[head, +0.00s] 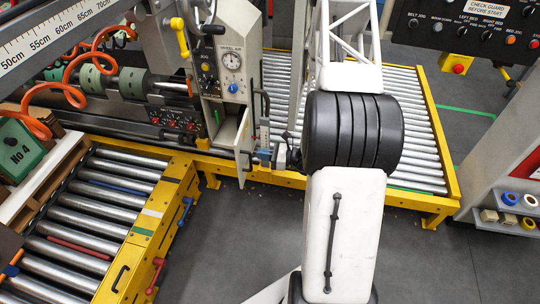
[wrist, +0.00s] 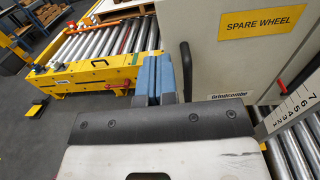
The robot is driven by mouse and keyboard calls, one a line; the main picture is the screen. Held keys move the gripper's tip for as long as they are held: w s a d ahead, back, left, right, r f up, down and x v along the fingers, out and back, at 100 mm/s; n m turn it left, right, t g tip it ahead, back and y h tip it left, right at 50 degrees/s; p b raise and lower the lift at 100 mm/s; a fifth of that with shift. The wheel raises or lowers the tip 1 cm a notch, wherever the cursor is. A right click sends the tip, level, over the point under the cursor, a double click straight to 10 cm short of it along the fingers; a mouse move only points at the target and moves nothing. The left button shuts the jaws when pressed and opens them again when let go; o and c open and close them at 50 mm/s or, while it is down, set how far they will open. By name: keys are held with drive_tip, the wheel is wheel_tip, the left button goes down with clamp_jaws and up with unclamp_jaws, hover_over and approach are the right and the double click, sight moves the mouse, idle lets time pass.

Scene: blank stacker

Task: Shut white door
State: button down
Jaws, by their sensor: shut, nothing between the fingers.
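The white door (head: 243,138) stands open at the lower front of the grey-white cabinet (head: 232,88) in the head view. A dark gap shows to its left. My gripper (head: 264,155) is just right of the door, low down, partly hidden by my arm. In the wrist view, my gripper's blue fingers (wrist: 154,76) are together and empty. A pale panel labelled SPARE WHEEL (wrist: 230,55), apparently the door's outer face, is right of them. A black handle (wrist: 187,68) at its left edge is close beside the fingers; contact cannot be told.
A yellow-framed roller conveyor (head: 110,200) lies at left, and another (head: 415,115) runs behind my arm. The grey floor (head: 430,262) is clear at lower right. A ruler scale (wrist: 290,108) is at right in the wrist view.

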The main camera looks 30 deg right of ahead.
sight(237, 151)
drive_tip(key=shift+x, duration=3.65)
drive_tip(key=shift+w+a, duration=0.1)
drive_tip(key=shift+x, duration=0.8)
drive_tip(key=w+a+m+t+h, duration=0.15)
drive_tip(key=w+a, duration=0.25)
drive_tip(key=w, duration=0.5)
drive_tip(key=w+a+m+t+h, duration=0.15)
drive_tip(key=w+a, duration=0.35)
drive_tip(key=w, duration=0.5)
drive_tip(key=w+d+m+t+h, duration=0.1)
drive_tip(key=w+d+m+h, duration=0.1)
drive_tip(key=w+h, duration=0.2)
drive_tip(key=w+d+m+t+h, duration=0.2)
drive_tip(key=w+d+m+h, duration=0.1)
drive_tip(key=w, duration=0.5)
drive_tip(key=shift+w+d+h, duration=0.2)
drive_tip(key=shift+w+h, duration=0.1)
drive_tip(key=shift+h, duration=0.1)
drive_tip(key=shift+s, duration=0.1)
drive_tip(key=s+d, duration=0.1)
drive_tip(key=s, duration=0.6)
drive_tip(key=shift+s, duration=0.3)
